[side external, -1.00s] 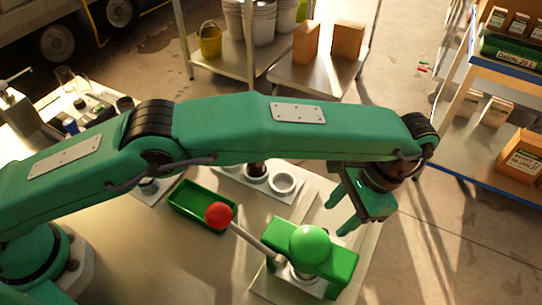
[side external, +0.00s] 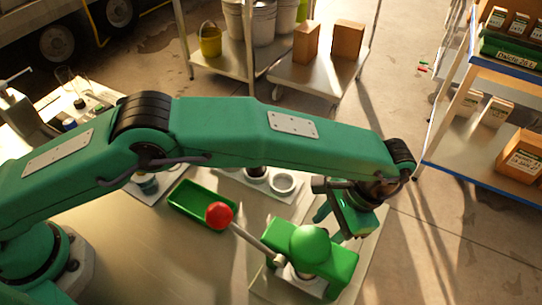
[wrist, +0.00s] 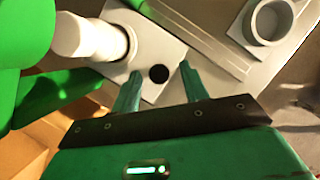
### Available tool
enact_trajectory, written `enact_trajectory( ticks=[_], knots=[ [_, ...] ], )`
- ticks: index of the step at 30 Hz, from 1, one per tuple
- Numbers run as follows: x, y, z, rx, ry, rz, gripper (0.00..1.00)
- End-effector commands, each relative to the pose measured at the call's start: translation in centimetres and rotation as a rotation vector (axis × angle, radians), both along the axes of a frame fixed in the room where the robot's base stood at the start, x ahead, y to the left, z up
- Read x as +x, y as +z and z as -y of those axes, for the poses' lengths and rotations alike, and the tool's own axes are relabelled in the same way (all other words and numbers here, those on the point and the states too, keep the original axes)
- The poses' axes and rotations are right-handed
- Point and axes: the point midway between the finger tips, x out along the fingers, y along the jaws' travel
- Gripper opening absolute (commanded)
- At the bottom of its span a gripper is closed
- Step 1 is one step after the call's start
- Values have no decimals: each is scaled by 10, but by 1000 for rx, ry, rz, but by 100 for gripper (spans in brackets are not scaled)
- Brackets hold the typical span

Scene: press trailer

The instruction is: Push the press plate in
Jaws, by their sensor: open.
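The press is a green body (side external: 335,262) with a round green top and a lever ending in a red ball (side external: 219,215). In the wrist view a pale plate (wrist: 178,55) with a black round spot lies beside a white cylinder (wrist: 85,38), which seems to be part of the press. I cannot tell for certain whether this is the press plate. My gripper (wrist: 158,84) is open and empty, its two fingers on either side of the black spot. In the side view my gripper (side external: 327,226) is just behind the press, pointing down. Contact cannot be made out.
A green tray (side external: 185,207) lies left of the red ball. A white ring-shaped cup (side external: 282,184) stands on a pale board behind the press; a similar grey ring (wrist: 268,22) shows in the wrist view. Shelves with boxes (side external: 520,160) stand at the right, off the bench.

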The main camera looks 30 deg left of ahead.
Motion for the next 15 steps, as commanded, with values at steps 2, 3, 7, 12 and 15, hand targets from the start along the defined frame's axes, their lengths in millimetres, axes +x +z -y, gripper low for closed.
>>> enact_trajectory(
  ticks=[2, 3, 7, 12, 15],
  knots=[
    [0, 0, 0, 0, 0, 0, 32],
    [0, 0, 0, 0, 0, 0, 25],
    [0, 0, 0, 0, 0, 0, 0],
    [0, 0, 0, 1, 0, -1, 0],
    [-4, 0, 0, 3, -1, -1, 0]
  ],
)
